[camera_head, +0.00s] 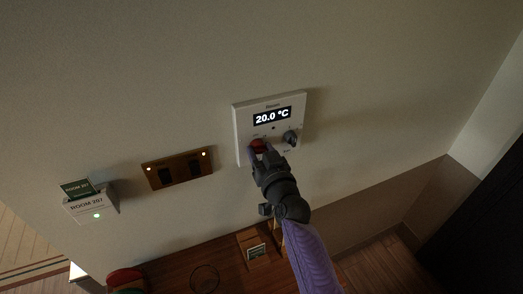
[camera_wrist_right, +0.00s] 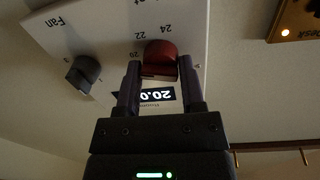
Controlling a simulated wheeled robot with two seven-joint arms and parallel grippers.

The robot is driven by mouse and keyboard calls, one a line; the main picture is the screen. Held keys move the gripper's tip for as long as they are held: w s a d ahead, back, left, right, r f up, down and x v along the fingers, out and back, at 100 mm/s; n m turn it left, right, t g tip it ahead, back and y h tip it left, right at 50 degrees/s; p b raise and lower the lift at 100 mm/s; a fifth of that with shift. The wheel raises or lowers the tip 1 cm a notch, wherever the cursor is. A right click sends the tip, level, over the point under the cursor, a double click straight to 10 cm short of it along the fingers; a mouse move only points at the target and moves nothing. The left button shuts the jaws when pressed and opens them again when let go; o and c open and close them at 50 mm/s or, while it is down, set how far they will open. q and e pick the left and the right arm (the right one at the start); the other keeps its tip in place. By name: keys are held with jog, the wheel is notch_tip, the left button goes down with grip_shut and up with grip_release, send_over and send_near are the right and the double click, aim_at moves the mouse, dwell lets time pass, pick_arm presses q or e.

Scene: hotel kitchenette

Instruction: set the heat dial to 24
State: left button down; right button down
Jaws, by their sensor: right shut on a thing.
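The white thermostat panel (camera_head: 240,109) is on the wall, and its display (camera_head: 272,116) reads 20.0 °C. The red heat dial (camera_head: 257,144) is at the panel's lower left, partly hidden by my right gripper (camera_head: 261,152). In the right wrist view the panel appears upside down. There the red dial (camera_wrist_right: 160,58) sits between the two fingers of my right gripper (camera_wrist_right: 160,85), which is shut on it. The numbers 20, 22 and 24 are printed beside the dial. My left gripper is not in view.
A dark fan knob (camera_head: 290,138) is right of the red dial, and it also shows in the right wrist view (camera_wrist_right: 83,74). A brown switch plate (camera_head: 178,169) and a Room 207 card holder (camera_head: 91,204) are on the wall to the left. A wooden surface (camera_head: 180,275) is below.

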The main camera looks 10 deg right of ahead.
jog(key=m+p, duration=0.1)
jog(key=m, duration=0.9)
jog(key=m+y+p, duration=0.1)
jog(key=m, duration=0.6)
jog(key=shift+d+g, duration=0.15)
jog(key=shift+g, duration=0.25)
jog(key=shift+w+m, duration=0.1)
jog(key=shift+m, duration=0.4)
jog(key=shift+c, duration=1.2)
grip_release()
jog(key=s+d+p, duration=0.1)
jog(key=s+d, duration=0.1)
jog(key=s, duration=0.7)
jog(key=shift+s+r, duration=0.25)
jog(key=shift+s, duration=0.15)
